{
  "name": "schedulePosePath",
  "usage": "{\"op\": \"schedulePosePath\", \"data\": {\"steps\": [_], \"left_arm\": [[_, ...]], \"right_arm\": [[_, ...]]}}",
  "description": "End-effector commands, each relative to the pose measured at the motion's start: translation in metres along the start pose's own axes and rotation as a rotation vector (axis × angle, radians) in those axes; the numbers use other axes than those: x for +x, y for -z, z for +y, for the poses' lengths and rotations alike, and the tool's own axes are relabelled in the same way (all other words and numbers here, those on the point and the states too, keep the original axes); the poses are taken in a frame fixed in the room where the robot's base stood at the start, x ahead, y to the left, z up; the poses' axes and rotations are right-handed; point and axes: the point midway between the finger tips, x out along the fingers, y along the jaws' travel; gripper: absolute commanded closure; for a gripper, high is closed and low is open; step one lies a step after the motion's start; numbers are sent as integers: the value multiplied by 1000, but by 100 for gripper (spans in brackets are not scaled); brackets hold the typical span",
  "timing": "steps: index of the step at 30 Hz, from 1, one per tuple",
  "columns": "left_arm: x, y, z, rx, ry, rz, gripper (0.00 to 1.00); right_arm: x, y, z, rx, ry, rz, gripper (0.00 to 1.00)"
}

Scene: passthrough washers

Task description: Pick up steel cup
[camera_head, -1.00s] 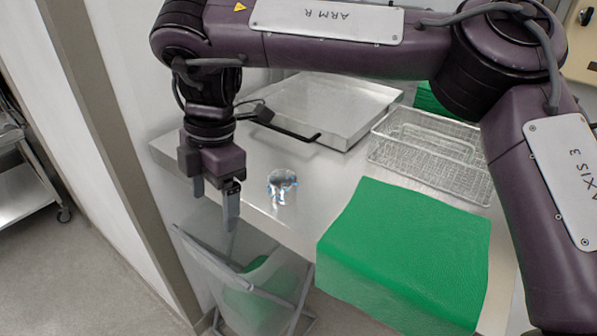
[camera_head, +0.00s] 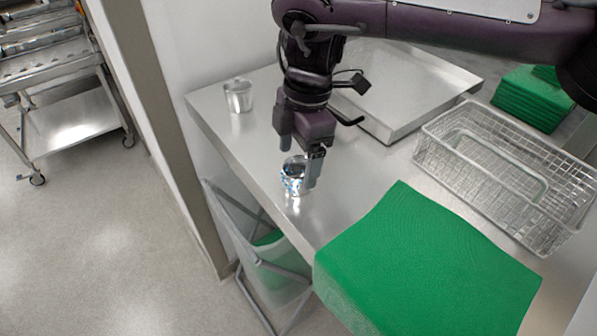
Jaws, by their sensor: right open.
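My right gripper (camera_head: 300,158) is open, pointing down at the table's left front part. Its fingers are at a small shiny cup (camera_head: 292,181) with blue patches, which stands upright near the table's front edge. One finger overlaps the cup's right side in the picture; I cannot tell whether they touch. A second, plain steel cup (camera_head: 238,96) stands upright at the table's far left corner, apart from the gripper. My left gripper is not in view.
More folded green cloth (camera_head: 533,97) lies behind. A framed bag stand (camera_head: 265,255) is below the front edge.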

Motion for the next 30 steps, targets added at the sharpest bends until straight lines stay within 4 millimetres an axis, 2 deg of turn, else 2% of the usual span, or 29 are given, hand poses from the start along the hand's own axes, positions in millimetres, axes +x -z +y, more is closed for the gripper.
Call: {"op": "schedulePosePath", "data": {"steps": [1, 2, 7, 15, 26, 30], "left_arm": [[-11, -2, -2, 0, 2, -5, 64], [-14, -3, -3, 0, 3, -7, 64], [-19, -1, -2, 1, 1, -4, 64], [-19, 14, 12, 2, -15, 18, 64], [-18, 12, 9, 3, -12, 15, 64], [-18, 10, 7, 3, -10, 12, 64]], "right_arm": [[4, 0, -1, 0, 5, -1, 20], [9, 0, -1, 0, 6, -2, 20], [31, 0, -1, 2, 3, -1, 20], [36, -1, 0, 2, 1, -1, 20], [36, -1, 0, 2, 1, -1, 67], [36, -1, 0, 2, 1, -1, 69]]}}
